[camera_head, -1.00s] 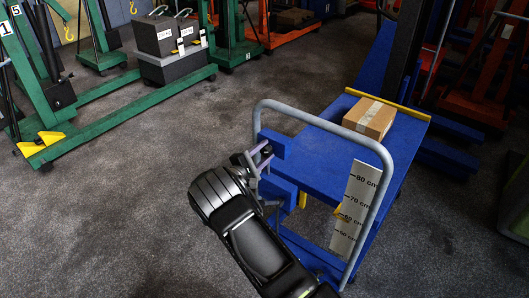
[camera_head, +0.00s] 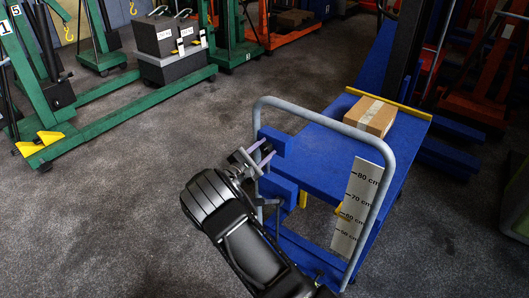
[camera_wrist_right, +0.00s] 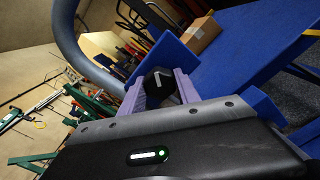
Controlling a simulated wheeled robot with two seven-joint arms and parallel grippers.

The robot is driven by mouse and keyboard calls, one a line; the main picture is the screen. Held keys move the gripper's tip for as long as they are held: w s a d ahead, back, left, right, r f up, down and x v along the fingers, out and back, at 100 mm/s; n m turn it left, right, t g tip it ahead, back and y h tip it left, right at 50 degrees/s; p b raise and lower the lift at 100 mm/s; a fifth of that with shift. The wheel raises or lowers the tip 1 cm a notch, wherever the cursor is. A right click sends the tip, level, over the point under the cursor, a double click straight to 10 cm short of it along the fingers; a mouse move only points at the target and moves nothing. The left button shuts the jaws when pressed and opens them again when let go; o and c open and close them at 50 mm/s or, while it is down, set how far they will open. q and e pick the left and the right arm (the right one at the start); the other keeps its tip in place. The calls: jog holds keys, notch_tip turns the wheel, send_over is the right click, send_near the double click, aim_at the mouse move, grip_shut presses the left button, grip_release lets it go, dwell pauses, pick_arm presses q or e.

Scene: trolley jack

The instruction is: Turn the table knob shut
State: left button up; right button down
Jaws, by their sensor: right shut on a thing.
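The blue trolley jack table (camera_head: 345,142) stands right of centre in the head view, with a grey tube handle (camera_head: 314,108). My right gripper (camera_head: 264,153) is at the left side of the table, next to a blue block behind the handle. In the right wrist view, the black knob (camera_wrist_right: 158,87) with a pale mark sits between the two purple fingers of my right gripper (camera_wrist_right: 160,92), which are shut on it. The knob is too small and covered to make out in the head view. My left gripper is not in view.
A cardboard box (camera_head: 370,116) sits on the table, and a height scale (camera_head: 357,211) in cm is at its near side. Green lift frames (camera_head: 120,88) and grey weights (camera_head: 163,50) stand at the back left. The floor at left is clear.

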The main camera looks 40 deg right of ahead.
jog(key=n, duration=0.3)
jog(key=shift+n, duration=2.3)
jog(key=c, duration=0.9)
grip_release()
jog(key=b+v, duration=0.1)
jog(key=v, duration=0.6)
jog(key=shift+s+a, duration=0.15)
jog(key=shift+a, duration=0.25)
